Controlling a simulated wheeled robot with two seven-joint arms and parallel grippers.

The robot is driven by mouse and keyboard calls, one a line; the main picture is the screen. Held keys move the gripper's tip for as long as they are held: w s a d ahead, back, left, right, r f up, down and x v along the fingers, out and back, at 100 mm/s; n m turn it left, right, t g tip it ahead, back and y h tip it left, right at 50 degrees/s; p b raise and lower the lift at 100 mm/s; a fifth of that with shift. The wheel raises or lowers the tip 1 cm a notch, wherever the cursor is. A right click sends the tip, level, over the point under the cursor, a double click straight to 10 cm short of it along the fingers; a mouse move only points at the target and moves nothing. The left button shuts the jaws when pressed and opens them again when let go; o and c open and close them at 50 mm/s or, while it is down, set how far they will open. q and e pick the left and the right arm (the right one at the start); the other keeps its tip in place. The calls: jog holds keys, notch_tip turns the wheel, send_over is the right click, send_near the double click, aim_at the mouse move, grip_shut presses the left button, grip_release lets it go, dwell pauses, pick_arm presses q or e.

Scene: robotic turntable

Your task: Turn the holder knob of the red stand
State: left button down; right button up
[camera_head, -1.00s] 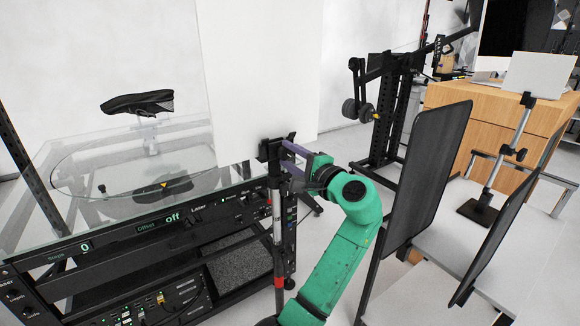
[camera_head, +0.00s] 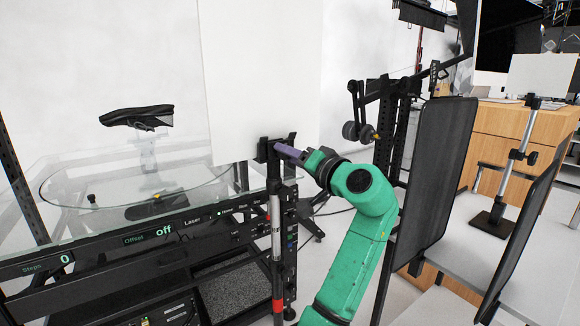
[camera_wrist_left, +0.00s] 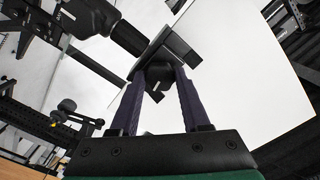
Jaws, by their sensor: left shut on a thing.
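The red stand is a slim upright pole with a red band (camera_head: 277,305) low on it, at the front corner of the black rack in the head view. Its black holder (camera_head: 264,150) at the top is against the lower edge of a large white panel (camera_head: 262,75). My left gripper (camera_head: 280,148), on a green arm, reaches in from the right side of the stand. In the left wrist view its two purple fingers (camera_wrist_left: 160,72) are shut on the black holder knob (camera_wrist_left: 156,78). The fingertips partly hide the knob in the head view.
A glass turntable (camera_head: 60,190) with a dark shoe (camera_head: 138,113) above it stands on the rack at the left. Two dark upright panels, one tall (camera_head: 437,170), stand close right of my arm. Another stand (camera_head: 516,165) is farther right.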

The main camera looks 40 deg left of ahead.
jog(key=w+a+r+b, duration=0.2)
jog(key=w+r+b, duration=0.15)
jog(key=w, duration=0.45)
jog(key=w+a+r+b, duration=0.2)
jog(key=w+r+b, duration=0.15)
jog(key=w, duration=0.35)
pick_arm(q)
jog(key=n+b, duration=0.3)
jog(key=n, duration=2.8)
jog(key=shift+w+r+n+b, duration=0.1)
jog(key=shift+r+n+b, duration=0.05)
jog(key=shift+n+b, duration=0.25)
pick_arm(e)
notch_tip(320, 180, up, 8)
jog(key=w+a, duration=0.1)
jog(key=w, duration=0.1)
jog(key=shift+a+f+t+y, duration=0.25)
jog(key=shift+t+y, duration=0.05)
jog(key=shift+y, duration=0.1)
jog(key=shift+r, duration=0.1)
pick_arm(q)
jog(key=shift+c, duration=2.2)
grip_release()
jog(key=shift+o, duration=0.3)
pick_arm(e)
jog(key=shift+s, duration=0.1)
